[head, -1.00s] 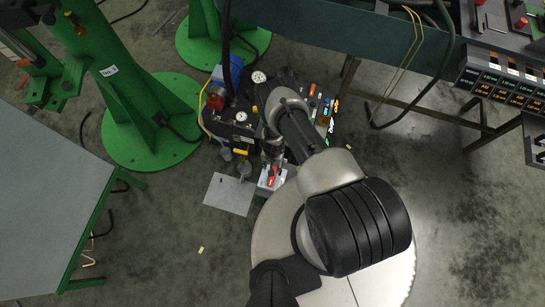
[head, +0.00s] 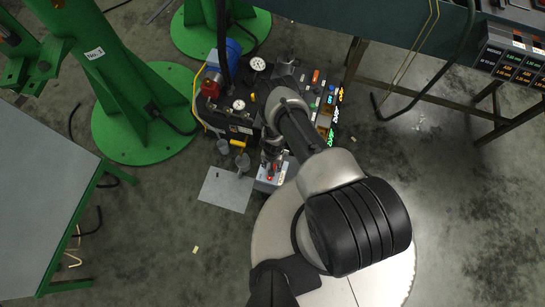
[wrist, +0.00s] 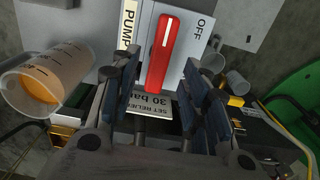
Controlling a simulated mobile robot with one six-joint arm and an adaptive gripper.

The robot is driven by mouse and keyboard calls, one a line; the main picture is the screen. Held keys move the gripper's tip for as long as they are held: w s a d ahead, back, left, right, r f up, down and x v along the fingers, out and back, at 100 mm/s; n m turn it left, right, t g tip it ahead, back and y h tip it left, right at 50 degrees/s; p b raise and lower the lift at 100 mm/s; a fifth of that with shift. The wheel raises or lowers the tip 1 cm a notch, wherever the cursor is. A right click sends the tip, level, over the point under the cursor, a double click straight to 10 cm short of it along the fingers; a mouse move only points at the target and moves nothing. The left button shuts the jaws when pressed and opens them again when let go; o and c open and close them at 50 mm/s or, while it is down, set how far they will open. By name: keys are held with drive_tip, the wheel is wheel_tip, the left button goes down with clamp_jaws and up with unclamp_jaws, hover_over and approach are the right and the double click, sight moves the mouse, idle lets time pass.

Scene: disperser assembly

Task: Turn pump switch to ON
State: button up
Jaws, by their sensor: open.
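The pump switch has a red handle (wrist: 165,45) with a white line along it, on a white plate (wrist: 196,45) lettered "PUMP" and "OFF" in the wrist view. The handle stands lengthwise in the picture, slightly tilted, with its white line at the upper end. My gripper (wrist: 162,72) is open, one dark finger on each side of the handle's lower part. Gaps show on both sides; contact cannot be told. In the head view the switch (head: 270,173) shows small and red on a light box below my gripper (head: 271,157). The "ON" mark is not visible.
A beaker with orange liquid (wrist: 45,82) stands close left of my fingers in the wrist view. Grey cups (wrist: 225,75) are at the right. In the head view, gauges (head: 258,64), hoses and a green stand (head: 140,130) crowd the pump unit. Open floor lies below left.

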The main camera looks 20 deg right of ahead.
drive_tip(key=shift+f+b, duration=1.95)
drive_tip(key=shift+f, duration=0.5)
drive_tip(key=shift+c, duration=0.2)
clamp_jaws()
